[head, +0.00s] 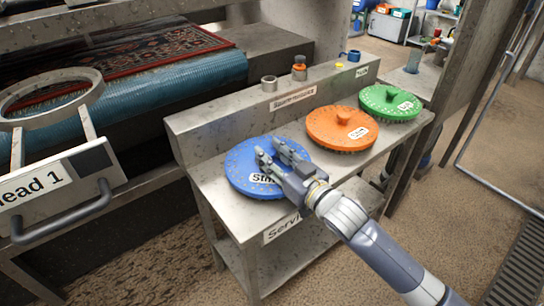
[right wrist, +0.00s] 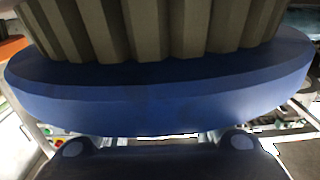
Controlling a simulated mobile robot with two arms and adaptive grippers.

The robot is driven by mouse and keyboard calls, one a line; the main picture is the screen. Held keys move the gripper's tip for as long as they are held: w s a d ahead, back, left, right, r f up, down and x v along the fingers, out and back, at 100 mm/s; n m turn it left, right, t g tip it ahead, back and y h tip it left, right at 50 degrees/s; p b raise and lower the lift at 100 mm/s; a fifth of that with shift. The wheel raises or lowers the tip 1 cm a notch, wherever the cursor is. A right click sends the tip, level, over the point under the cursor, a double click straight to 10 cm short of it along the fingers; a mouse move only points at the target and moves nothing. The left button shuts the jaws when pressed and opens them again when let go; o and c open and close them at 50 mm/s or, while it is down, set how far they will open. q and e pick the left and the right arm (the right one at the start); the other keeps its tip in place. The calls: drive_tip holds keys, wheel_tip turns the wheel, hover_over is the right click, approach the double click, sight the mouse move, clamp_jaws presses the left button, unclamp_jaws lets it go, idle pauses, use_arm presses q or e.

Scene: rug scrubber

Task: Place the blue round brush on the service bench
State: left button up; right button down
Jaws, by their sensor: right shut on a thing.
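The blue round brush (head: 241,168) is a flat disc with a partly covered white label, at the left end of the service bench (head: 215,202). My right gripper (head: 271,152) is shut on the blue brush from above, at its middle; its fingers hide the grip point. In the right wrist view the brush's blue rim (right wrist: 160,103) and its thick bristles fill the upper part, close to the gripper. The brush looks level. I cannot tell whether its bristles touch the bench top. My left gripper is not in view.
An orange brush (head: 328,128) and a green brush (head: 385,103) sit farther right on the bench. A raised back ledge (head: 220,120) carries small containers (head: 299,70). A machine with a rug and blue roller (head: 175,85) stands at the left.

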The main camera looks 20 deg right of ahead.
drive_tip(key=shift+r, duration=0.2)
drive_tip(key=c, duration=1.6)
unclamp_jaws()
drive_tip(key=shift+f, duration=0.3)
drive_tip(key=o, duration=0.5)
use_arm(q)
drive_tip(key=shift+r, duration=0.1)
use_arm(e)
drive_tip(key=shift+s, duration=0.1)
drive_tip(key=shift+r, duration=0.15)
drive_tip(key=v, duration=1)
drive_tip(key=shift+s+d+p, duration=0.1)
drive_tip(key=shift+s+p, duration=0.25)
drive_tip(key=shift+s, duration=0.05)
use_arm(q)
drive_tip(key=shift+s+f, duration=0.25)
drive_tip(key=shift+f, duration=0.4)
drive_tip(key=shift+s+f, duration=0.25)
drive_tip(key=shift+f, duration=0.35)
use_arm(e)
drive_tip(key=shift+s+d+r, duration=0.1)
drive_tip(key=shift+s+d, duration=0.1)
drive_tip(key=shift+s, duration=0.3)
